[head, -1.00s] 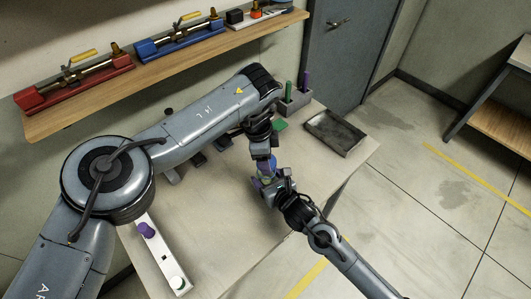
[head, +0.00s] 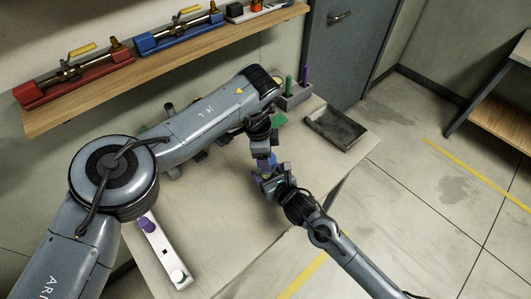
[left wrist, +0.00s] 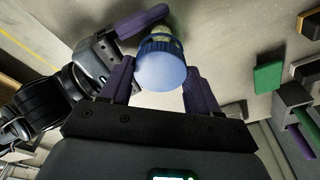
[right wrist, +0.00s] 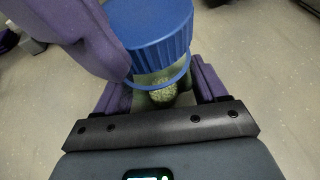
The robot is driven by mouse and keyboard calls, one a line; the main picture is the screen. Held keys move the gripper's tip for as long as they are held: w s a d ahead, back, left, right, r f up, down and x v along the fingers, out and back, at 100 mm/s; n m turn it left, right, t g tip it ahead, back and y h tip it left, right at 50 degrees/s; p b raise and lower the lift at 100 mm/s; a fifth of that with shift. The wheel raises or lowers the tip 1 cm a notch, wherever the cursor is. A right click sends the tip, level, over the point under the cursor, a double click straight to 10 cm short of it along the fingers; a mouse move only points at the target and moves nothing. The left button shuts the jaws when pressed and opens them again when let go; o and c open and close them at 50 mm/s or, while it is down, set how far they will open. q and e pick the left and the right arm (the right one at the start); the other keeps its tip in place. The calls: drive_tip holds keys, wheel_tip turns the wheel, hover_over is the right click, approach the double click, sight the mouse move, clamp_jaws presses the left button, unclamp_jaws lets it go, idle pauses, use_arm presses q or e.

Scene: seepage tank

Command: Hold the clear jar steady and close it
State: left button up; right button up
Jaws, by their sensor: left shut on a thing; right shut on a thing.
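The clear jar (right wrist: 162,92) has a pale, grainy filling and a thin blue ring below its top. My right gripper (right wrist: 163,84) is shut on the jar's body, with a purple finger on each side. The blue ribbed lid (right wrist: 150,32) sits at the jar's mouth; I cannot tell whether it is fully seated. In the left wrist view the lid (left wrist: 160,66) lies between my left gripper's purple fingers, and the left gripper (left wrist: 157,72) is shut on it. In the head view my left gripper (head: 262,160) comes from above, and the grippers hide most of the jar.
A dark shallow tray (head: 336,128) lies at the table's right edge, beside a grey holder (head: 294,97) with green and purple rods. A white strip with a purple knob (head: 147,224) is at the front left. A wooden shelf (head: 180,62) with valve assemblies runs along the back.

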use_arm(q)
drive_tip(key=shift+f, duration=0.55)
idle(0.5)
use_arm(e)
clamp_jaws()
use_arm(q)
drive_tip(key=m, duration=0.5)
drive_tip(key=shift+w+f+m+g, duration=0.1)
drive_tip(key=shift+m+g, duration=0.2)
drive_tip(key=shift+g, duration=0.1)
drive_tip(key=m, duration=0.4)
drive_tip(key=shift+g+y, duration=0.3)
drive_tip(key=o, duration=1)
